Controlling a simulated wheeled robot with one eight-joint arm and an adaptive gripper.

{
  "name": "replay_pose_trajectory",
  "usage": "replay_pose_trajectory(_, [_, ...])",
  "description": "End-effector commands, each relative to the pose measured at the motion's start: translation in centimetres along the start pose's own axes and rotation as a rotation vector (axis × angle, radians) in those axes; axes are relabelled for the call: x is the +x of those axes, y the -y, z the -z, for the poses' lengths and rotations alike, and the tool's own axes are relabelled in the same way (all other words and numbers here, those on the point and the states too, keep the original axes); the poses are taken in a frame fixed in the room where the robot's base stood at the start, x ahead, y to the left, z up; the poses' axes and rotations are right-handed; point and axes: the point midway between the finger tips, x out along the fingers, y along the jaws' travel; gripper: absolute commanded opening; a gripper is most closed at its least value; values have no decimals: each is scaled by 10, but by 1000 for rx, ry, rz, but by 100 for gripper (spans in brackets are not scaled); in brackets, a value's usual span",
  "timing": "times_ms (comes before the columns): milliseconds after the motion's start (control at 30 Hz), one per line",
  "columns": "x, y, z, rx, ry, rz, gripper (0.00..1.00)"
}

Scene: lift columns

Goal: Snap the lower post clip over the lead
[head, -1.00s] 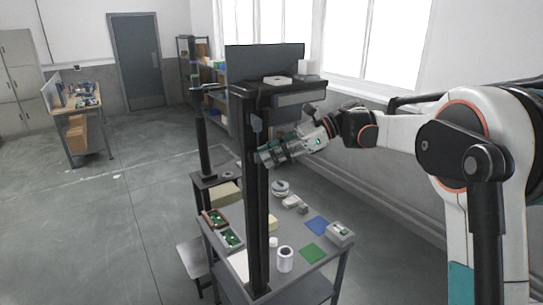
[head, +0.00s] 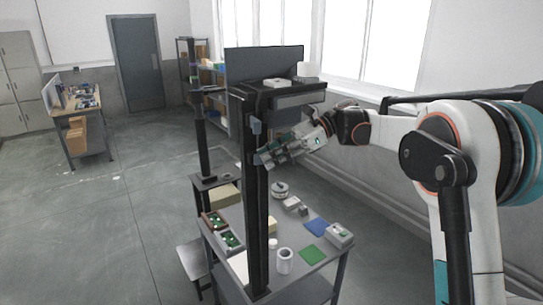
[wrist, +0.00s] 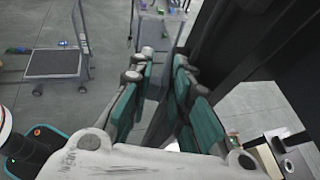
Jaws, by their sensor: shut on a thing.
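The black upright post (head: 258,215) of the lift column stands at the near side of the workbench. A small grey clip (head: 256,127) sits on its upper part. My gripper (head: 264,157) is at the post just below that clip, with its fingertips against or very close to it. In the wrist view my gripper (wrist: 163,75) has its teal-padded fingers close about a narrow grey piece, beside the dark post (wrist: 240,60). That piece is at the lower clip's place, but the fingers mostly hide it. I cannot make out the lead.
Floor to the left is open.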

Motion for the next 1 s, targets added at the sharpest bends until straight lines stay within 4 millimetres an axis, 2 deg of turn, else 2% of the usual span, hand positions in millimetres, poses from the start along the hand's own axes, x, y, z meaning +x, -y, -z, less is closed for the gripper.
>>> replay_pose_trajectory(367, [1, -1, 1, -1, -1, -3, 0])
replay_pose_trajectory(400, [1, -1, 1, -1, -1, -3, 20])
replay_pose_trajectory(467, [1, -1, 1, -1, -1, -3, 31])
replay_pose_trajectory(833, [-1, 0, 0, 0, -1, 0, 31])
replay_pose_trajectory(1000, [-16, 1, 1, 0, 0, 3, 31])
